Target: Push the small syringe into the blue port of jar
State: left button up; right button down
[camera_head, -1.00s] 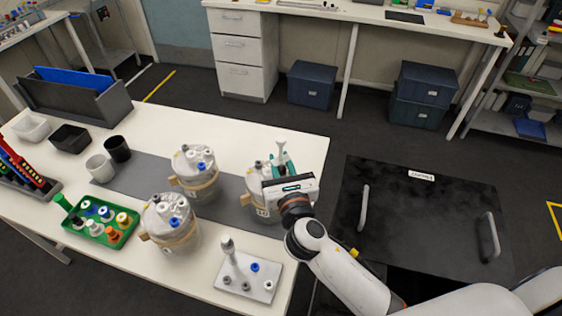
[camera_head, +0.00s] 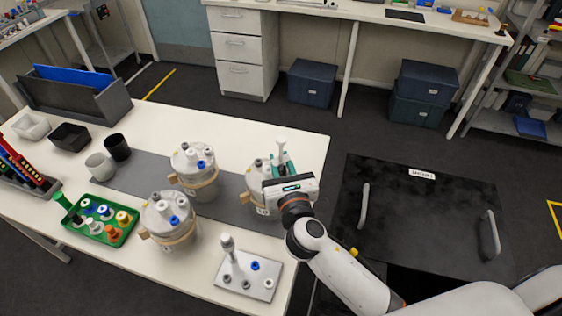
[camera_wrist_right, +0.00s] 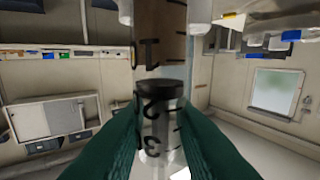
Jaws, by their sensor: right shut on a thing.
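My right gripper (camera_head: 284,163), with green fingers, is shut on the small syringe (camera_head: 281,148) above the right-hand jar (camera_head: 257,196). The syringe looks roughly upright. In the right wrist view its clear barrel (camera_wrist_right: 160,118) shows between the fingers, with black marks, a black plunger seal and brown content. The gripper hides the syringe's tip and part of that jar's lid, so I cannot tell whether the tip sits in a port. No blue port shows on that jar. Two other jars, the back jar (camera_head: 195,178) and the front jar (camera_head: 167,226), have blue ports. My left gripper is not in view.
A grey stand (camera_head: 262,285) with another syringe (camera_head: 229,252) is at the table's front edge. A green tray (camera_head: 117,241) of small bottles, cups and bins stand on the left. A black box (camera_head: 405,215) with handles is right of the table.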

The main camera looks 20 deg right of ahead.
jog(key=shift+f, duration=0.25)
jog(key=c, duration=1.1)
grip_release()
jog(key=shift+c, duration=0.2)
jog(key=shift+s, duration=0.1)
jog(key=s+b, duration=0.3)
jog(key=s, duration=0.9)
jog(key=shift+a+b, duration=0.35)
jog(key=shift+a, duration=0.05)
